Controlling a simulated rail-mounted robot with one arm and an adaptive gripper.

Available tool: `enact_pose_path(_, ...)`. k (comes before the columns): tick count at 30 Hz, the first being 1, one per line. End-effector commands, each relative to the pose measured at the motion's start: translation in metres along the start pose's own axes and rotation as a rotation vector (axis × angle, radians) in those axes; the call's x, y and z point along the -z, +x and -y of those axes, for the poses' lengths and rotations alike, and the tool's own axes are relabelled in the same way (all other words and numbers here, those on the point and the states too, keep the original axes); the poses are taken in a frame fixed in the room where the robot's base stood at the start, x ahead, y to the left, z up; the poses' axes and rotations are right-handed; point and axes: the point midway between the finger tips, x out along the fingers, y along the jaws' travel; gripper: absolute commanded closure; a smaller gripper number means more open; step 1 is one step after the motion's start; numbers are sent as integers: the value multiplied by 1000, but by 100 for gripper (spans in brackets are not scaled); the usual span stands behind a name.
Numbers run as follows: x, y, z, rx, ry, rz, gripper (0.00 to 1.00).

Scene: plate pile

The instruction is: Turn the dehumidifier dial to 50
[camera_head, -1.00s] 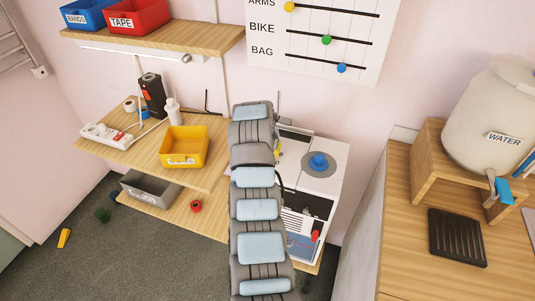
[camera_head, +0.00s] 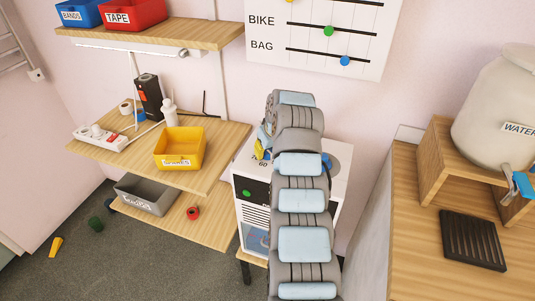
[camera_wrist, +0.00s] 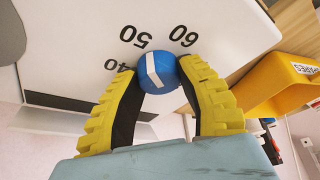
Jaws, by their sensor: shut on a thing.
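The dehumidifier (camera_head: 341,196) is a white box with a dark front strip and a vent, partly hidden behind my arm in the head view. Its blue dial (camera_wrist: 158,72) with a white stripe shows in the wrist view. Printed 40, 50 and 60 appear upside down around it; the stripe's upper end points close to 50, but I cannot tell the exact alignment. My gripper (camera_wrist: 160,76) has yellow ribbed fingers shut on the dial, one on each side.
A blue knob (camera_head: 326,160) shows behind my arm on the top. A shelf unit (camera_head: 217,145) stands left, with a yellow box (camera_head: 180,148) and a grey bin (camera_head: 145,194). A wooden counter (camera_head: 408,230) with a water container (camera_head: 490,105) stands right.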

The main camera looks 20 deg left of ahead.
Motion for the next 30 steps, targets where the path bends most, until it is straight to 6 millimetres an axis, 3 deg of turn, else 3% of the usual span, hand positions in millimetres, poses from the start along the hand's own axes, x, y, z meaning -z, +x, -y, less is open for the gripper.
enact_pose_path(23, -1, 1, -1, 28, -71, 0, 98)
enact_pose_path(24, -1, 1, -1, 28, -71, 0, 50)
enact_pose_path(26, 0, 1, -1, 28, -71, 0, 34)
enact_pose_path(30, 0, 1, 0, 29, -71, 0, 34)
